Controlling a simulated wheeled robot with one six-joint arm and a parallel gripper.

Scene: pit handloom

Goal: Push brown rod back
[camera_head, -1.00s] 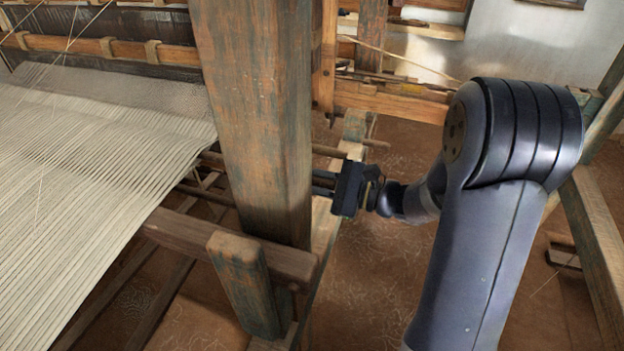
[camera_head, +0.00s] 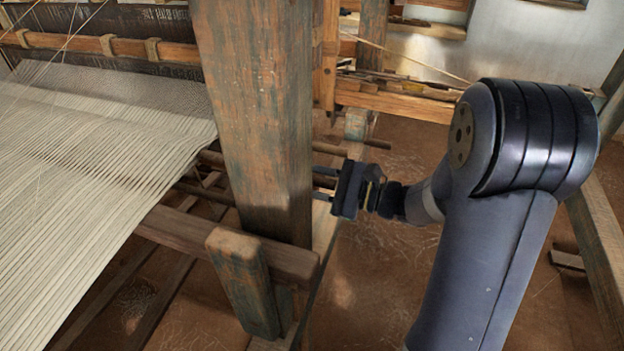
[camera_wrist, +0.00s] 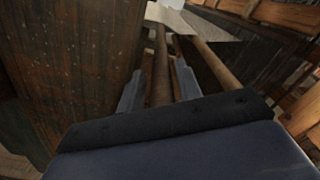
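My gripper (camera_head: 322,182) is just right of the thick wooden post (camera_head: 258,110), with its fingers pointing left past the post. In the wrist view the two fingers of my gripper (camera_wrist: 160,88) stand apart, one on each side of a brown rod (camera_wrist: 160,65). Narrow gaps show beside the rod, so the gripper looks open around it. The rod runs away from me beside the post, and its near end is hidden by the gripper body. In the head view the brown rod (camera_head: 324,182) shows between the fingers.
A second rod (camera_wrist: 216,66) runs close to the right finger. White warp threads (camera_head: 80,190) fill the left. The floor below my gripper is bare.

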